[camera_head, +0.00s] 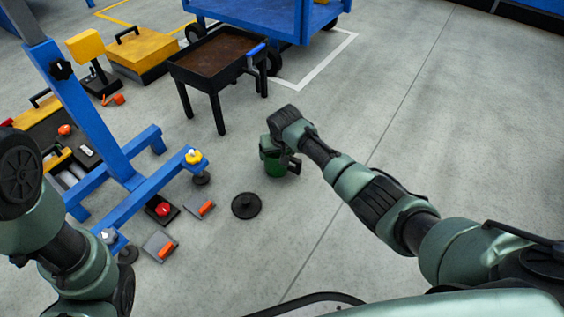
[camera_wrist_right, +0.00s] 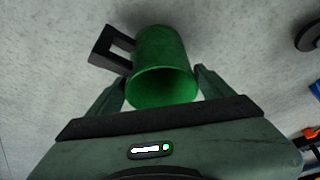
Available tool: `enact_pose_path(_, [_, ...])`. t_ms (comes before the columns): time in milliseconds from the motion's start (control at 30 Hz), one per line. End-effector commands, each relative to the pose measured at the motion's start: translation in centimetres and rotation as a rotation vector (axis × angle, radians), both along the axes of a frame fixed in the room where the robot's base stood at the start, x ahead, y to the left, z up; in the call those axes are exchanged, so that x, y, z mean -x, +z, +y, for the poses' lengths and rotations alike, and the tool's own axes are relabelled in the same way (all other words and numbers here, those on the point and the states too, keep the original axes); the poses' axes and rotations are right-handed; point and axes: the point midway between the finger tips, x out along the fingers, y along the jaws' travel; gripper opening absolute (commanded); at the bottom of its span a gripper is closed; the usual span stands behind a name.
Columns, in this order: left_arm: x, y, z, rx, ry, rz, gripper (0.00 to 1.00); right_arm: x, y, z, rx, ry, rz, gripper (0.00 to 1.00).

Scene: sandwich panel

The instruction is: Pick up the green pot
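The green pot (camera_head: 275,168) is a mug-like cylinder on the grey floor, with a black side handle, right of the blue stand. Its upper part is hidden by my right gripper (camera_head: 272,146) in the head view. In the right wrist view the pot (camera_wrist_right: 163,48) has its open rim towards the camera and its handle at the left. The two fingers of my right gripper (camera_wrist_right: 160,77) are spread, one on each side of the pot, very close to its walls. Firm contact does not show. My left arm is at the left edge; its gripper does not show.
A round black lid (camera_head: 246,205) lies on the floor left of the pot. A blue frame stand (camera_head: 125,163), a dark tray table (camera_head: 212,57) and a blue cart (camera_head: 262,17) stand left and behind. Orange-handled tools lie nearby. The floor to the right is clear.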

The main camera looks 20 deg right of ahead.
Motion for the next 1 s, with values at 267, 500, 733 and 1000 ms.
enact_pose_path(267, [0.0, 0.0, 0.0, 0.0, 0.0, 0.0, 0.36, -0.1, 0.1, 0.0, 0.0, 0.0, -0.002, 0.08])
enact_pose_path(500, [0.0, 1.1, 0.0, 0.0, 0.0, 0.0, 0.36, -0.1, 1.5, 0.0, -0.001, 0.0, -0.003, 0.08])
enact_pose_path(733, [0.0, 4.0, 0.0, 0.0, 0.0, 0.001, 0.36, -0.1, 5.2, 0.0, -0.001, -0.001, -0.004, 0.08])
enact_pose_path(1000, [-3.8, 5.1, 0.2, 0.006, -0.003, 0.11, 0.36, -0.1, 11.7, 0.0, -0.002, 0.0, -0.003, 0.08])
